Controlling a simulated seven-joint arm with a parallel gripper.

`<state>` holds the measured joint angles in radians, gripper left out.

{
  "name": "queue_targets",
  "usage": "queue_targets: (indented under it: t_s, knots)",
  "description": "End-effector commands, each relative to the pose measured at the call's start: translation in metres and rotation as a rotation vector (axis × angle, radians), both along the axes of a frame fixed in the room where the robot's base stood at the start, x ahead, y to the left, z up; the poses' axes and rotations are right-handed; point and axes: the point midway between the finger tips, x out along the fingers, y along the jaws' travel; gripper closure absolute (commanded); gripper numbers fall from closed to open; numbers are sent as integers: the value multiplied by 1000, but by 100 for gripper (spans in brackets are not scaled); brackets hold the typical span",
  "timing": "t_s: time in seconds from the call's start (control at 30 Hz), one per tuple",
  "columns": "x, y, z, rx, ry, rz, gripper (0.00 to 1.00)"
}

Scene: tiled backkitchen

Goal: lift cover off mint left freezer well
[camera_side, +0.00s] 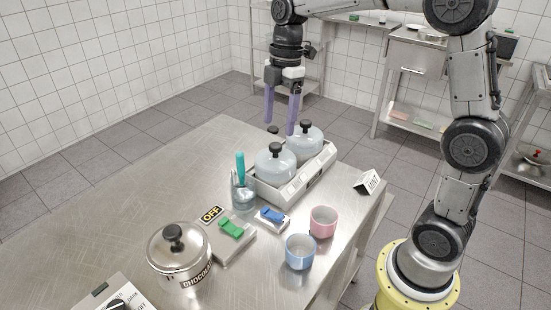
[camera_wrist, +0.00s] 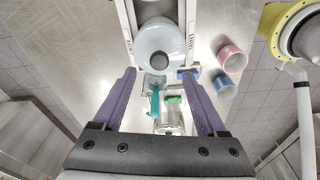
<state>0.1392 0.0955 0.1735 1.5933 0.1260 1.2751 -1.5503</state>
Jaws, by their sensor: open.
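A pale grey freezer box (camera_side: 312,175) on the steel table holds two domed, bluish-grey covers with black knobs, the near cover (camera_side: 275,166) and the far cover (camera_side: 304,140). Both look seated on their wells. My gripper (camera_side: 280,128) points down with its purple fingers apart and empty, above the freezer's far part. In the wrist view a cover (camera_wrist: 172,42) with its dark knob lies between the fingertips (camera_wrist: 160,72); I cannot tell which cover this is. A MINT sign (camera_side: 370,182) stands right of the freezer.
A teal-handled tool stands in a clear container (camera_side: 243,197) beside the freezer. The table's left is clear.

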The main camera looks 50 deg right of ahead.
Motion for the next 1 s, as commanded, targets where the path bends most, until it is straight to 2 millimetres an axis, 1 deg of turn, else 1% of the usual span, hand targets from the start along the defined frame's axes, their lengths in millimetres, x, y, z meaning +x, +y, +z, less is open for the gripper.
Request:
queue_targets:
  t_s: [0.17,0.4,0.5,0.6,0.8,0.87,1.0]
  knots:
    - [0,2,-11,0,1,0,25]
    - [1,6,-43,1,3,0,25]
    - [2,8,-53,0,2,0,25]
    - [3,8,-57,1,-1,0,25]
    - [3,8,-58,0,-1,0,25]
    - [3,8,-58,0,-1,0,34]
    - [3,8,-58,0,-1,0,60]
